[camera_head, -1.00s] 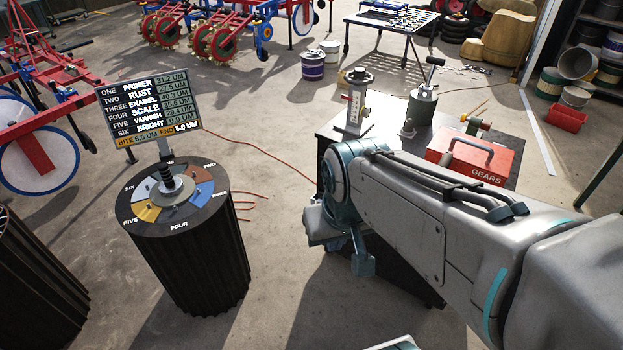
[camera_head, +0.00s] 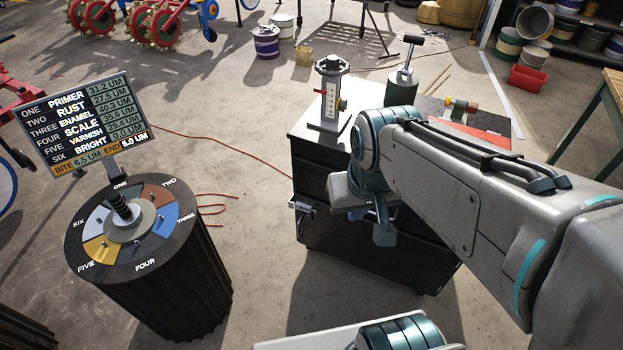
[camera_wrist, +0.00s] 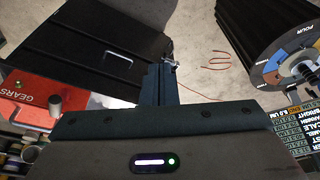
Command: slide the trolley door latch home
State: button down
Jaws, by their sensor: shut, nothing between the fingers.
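A small metal latch (camera_head: 302,206) sits at the trolley's left edge in the head view; in the wrist view a metal fitting (camera_wrist: 170,58) shows just beyond my fingertips. My gripper (camera_wrist: 158,72) is shut and empty, its tips close to this fitting. I cannot tell whether they touch. My arm hides part of the trolley in the head view.
A ribbed drum (camera_head: 150,275) with a coloured dial and a sign board (camera_head: 75,125) stands left. Floor between drum and trolley is clear except for red cable.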

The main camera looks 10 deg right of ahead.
jog(key=w+a+f+m+y+b, duration=0.1)
jog(key=w+a+f+y+b, duration=0.1)
jog(key=w+f+b, duration=0.95)
jog(key=w+d+f+m+t+b, duration=0.1)
jog(key=w+d+f+b, duration=0.1)
jog(key=w+f+b, duration=0.4)
jog(key=w+d+f+m+t+b, duration=0.1)
jog(key=w+f+b, duration=0.5)
jog(key=f, duration=1.1)
jog(key=w+d+f+m+t+b, duration=0.1)
jog(key=w+d+f+m+b, duration=0.2)
jog(key=f+b, duration=0.6)
jog(key=w+d+f, duration=0.2)
jog(key=w, duration=0.1)
jog(key=shift+w+d+f+t, duration=0.15)
jog(key=shift+w+f+t, duration=0.05)
jog(key=shift+f+t, duration=0.1)
jog(key=w+a+r+b+x, duration=0.1)
jog(key=a+b+x, duration=0.1)
jog(key=x, duration=1)
jog(key=shift+a+b, duration=0.3)
jog(key=shift+b, duration=0.35)
jog(key=shift+w, duration=0.25)
